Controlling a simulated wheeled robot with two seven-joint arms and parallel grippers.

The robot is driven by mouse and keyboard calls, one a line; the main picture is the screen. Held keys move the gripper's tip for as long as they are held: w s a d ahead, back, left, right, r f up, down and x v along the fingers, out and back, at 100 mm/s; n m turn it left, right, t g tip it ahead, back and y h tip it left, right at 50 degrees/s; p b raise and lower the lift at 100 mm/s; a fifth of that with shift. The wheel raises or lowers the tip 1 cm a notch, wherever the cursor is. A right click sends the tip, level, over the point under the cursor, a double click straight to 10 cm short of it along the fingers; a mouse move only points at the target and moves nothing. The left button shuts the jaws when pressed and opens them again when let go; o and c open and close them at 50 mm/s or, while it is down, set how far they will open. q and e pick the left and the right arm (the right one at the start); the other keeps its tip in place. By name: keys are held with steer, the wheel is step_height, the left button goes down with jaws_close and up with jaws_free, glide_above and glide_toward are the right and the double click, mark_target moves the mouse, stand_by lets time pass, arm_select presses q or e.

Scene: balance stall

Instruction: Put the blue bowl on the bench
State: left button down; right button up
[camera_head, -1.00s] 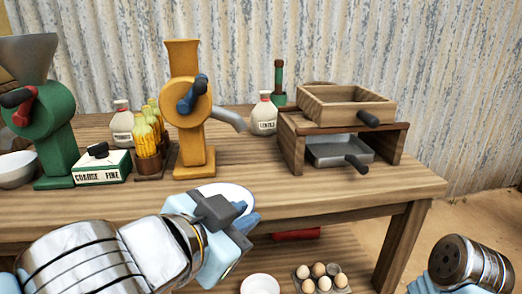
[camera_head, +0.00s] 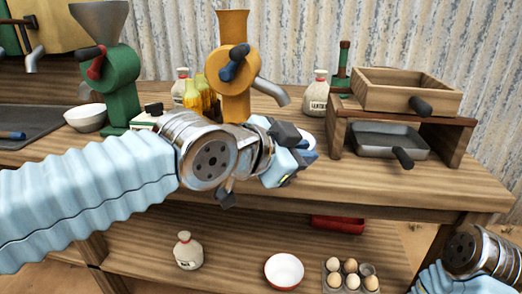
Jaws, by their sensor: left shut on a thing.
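The wooden bench (camera_head: 400,188) runs across the view, with a lower shelf under its top. My left gripper (camera_head: 293,150) reaches over the front part of the bench top, in front of the yellow mill. It is shut on the blue bowl (camera_head: 309,138), of which only a pale sliver shows past the fingers. The gripper and arm hide the rest, and I cannot tell whether the bowl touches the bench top. My right arm shows at the lower right corner; its gripper is out of view.
A green mill (camera_head: 122,75), white bowl (camera_head: 86,117) and yellow mill (camera_head: 234,80) stand behind my left arm. A wooden stand (camera_head: 455,140) with a box sieve (camera_head: 405,92) and metal pan (camera_head: 385,140) is right. The shelf holds a red-based bowl (camera_head: 284,270), eggs (camera_head: 350,266) and a jar (camera_head: 187,250).

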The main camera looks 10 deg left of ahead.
arm_select(q)
steer(key=w+p, duration=0.3)
steer(key=w, duration=1.4)
steer(key=shift+w+a+p, duration=0.15)
steer(key=shift+w+p, duration=0.05)
steer(key=shift+p, duration=0.2)
steer(key=shift+w+f, duration=0.1)
steer(key=shift+w, duration=0.25)
step_height(320, 180, down, 3)
steer(key=shift+f, duration=0.2)
arm_select(e)
steer(key=r, duration=0.1)
steer(key=a+r, duration=0.1)
steer(key=r, duration=0.1)
steer(key=shift+s+a+r, duration=0.2)
steer(key=shift+s+r, duration=0.1)
steer(key=shift+s, duration=0.05)
steer(key=shift+f, duration=0.1)
arm_select(q)
steer(key=c, duration=1.1)
jaws_free()
steer(key=shift+s, duration=0.1)
